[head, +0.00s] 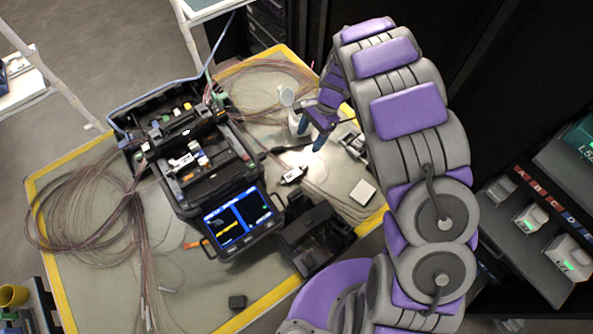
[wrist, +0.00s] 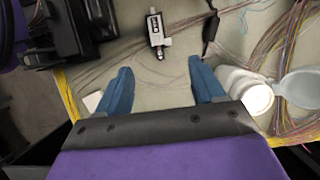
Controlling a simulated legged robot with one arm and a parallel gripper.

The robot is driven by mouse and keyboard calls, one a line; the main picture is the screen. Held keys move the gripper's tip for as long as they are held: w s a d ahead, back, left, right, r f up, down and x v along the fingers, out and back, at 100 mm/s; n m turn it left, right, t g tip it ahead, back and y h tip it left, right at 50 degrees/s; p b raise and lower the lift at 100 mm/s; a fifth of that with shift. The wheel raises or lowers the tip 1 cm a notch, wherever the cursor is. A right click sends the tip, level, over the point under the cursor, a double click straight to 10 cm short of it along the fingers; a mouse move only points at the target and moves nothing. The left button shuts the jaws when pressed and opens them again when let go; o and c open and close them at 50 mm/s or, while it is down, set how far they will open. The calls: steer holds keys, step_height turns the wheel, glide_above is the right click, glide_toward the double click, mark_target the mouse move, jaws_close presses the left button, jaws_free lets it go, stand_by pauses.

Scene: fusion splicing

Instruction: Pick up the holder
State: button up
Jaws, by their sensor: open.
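A small black-and-white piece, which looks like the holder (wrist: 157,34), lies on the mat at the upper middle of the wrist view. In the head view the holder (head: 292,174) lies right of the splicer, below and left of my fingertips. My gripper (head: 318,133) is above the mat, and its blue fingers are apart. In the wrist view my gripper (wrist: 157,78) is empty, and the holder is beyond the fingertips, between their lines. The holder is not touched.
A fusion splicer (head: 205,165) with a lit screen stands on the yellow-edged mat (head: 185,290). An open black case (head: 315,238) is below right. A white container (wrist: 255,97) is close to the right finger. A black cable (wrist: 210,30) and fibre coils lie nearby.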

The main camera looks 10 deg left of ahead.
steer(key=b, duration=0.2)
glide_above(294, 173)
steer(key=w+d, duration=0.1)
steer(key=w, duration=0.1)
step_height(294, 173, down, 10)
steer(key=shift+w+d+f, duration=0.1)
steer(key=shift+w+d, duration=0.05)
steer(key=shift+s+b+x, duration=0.15)
steer(key=shift+b+x, duration=0.1)
steer(key=shift+x, duration=1.1)
steer(key=shift+s+b+x, duration=0.15)
steer(key=shift+b+x, duration=0.1)
steer(key=shift+x, duration=1.05)
steer(key=shift+d, duration=0.1)
steer(key=c, duration=1.2)
